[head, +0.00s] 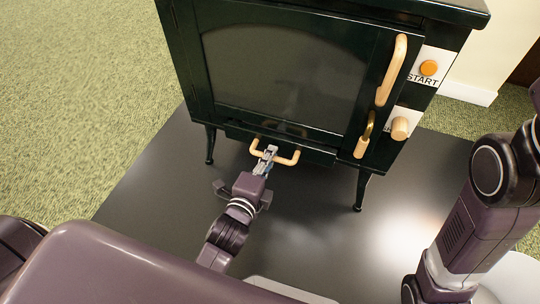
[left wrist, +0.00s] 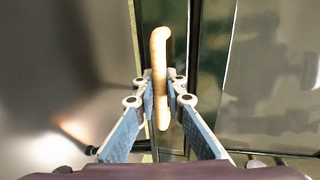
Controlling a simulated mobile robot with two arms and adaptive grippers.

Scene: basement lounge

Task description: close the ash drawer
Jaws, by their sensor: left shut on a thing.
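The ash drawer (head: 236,132) is the low dark front under the stove's glass door, and it looks close to flush with the stove body; I cannot tell if a gap is left. Its pale wooden handle (head: 287,160) sticks out toward me. My left gripper (head: 267,153) is shut on this handle near its middle. In the left wrist view the handle (left wrist: 160,52) stands between the two blue-padded fingers of the left gripper (left wrist: 161,92). My right arm shows at the right edge of the head view, but its gripper is out of view.
The dark green stove (head: 180,50) stands on legs on a dark floor plate (head: 150,180). Its door handle (head: 391,70), an orange START button (head: 428,67) and a wooden knob (head: 400,128) are above right. Green carpet (head: 80,90) is clear at left.

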